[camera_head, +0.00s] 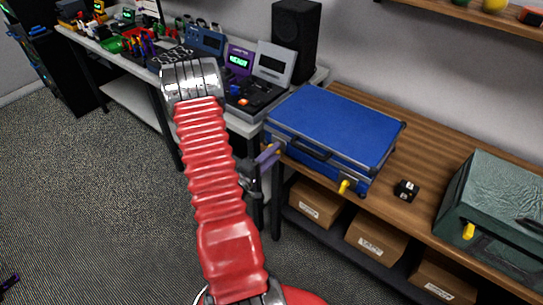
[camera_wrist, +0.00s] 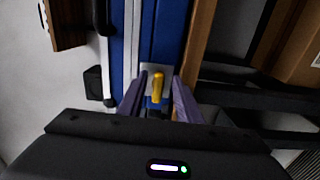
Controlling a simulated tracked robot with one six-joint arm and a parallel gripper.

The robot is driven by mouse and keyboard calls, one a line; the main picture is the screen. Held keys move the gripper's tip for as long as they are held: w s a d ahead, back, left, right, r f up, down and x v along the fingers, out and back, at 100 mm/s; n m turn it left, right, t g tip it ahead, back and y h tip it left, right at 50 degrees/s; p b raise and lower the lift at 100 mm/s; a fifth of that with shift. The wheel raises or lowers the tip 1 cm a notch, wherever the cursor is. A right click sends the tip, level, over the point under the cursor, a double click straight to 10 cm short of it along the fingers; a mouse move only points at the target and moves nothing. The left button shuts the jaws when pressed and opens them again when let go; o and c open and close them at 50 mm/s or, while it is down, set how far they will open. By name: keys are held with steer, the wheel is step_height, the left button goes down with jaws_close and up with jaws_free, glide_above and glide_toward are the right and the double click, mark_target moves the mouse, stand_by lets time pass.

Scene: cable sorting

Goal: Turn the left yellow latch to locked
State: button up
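The blue case (camera_head: 335,122) lies closed on a wooden bench, with a dark handle on its front. Its left yellow latch (camera_head: 279,148) is at the front left corner, partly hidden by my gripper (camera_head: 268,155). The right yellow latch (camera_head: 344,187) is on the same front side. In the wrist view, the left latch (camera_wrist: 158,86) points along the picture's vertical on a metal plate. My gripper's purple fingers (camera_wrist: 159,88) stand open on either side of it, with visible gaps. Whether the fingertips overlap the latch in depth is hard to tell.
A small black block (camera_head: 406,190) sits on the bench right of the case. A green case (camera_head: 495,200) with a yellow latch stands farther right. Cardboard boxes (camera_head: 376,240) fill the shelf below. A cluttered workbench with a black speaker (camera_head: 296,38) is behind left.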

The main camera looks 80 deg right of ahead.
steer(key=v, duration=1.3)
steer(key=shift+w+a, duration=0.2)
steer(key=shift+a, duration=0.15)
stand_by(0.4)
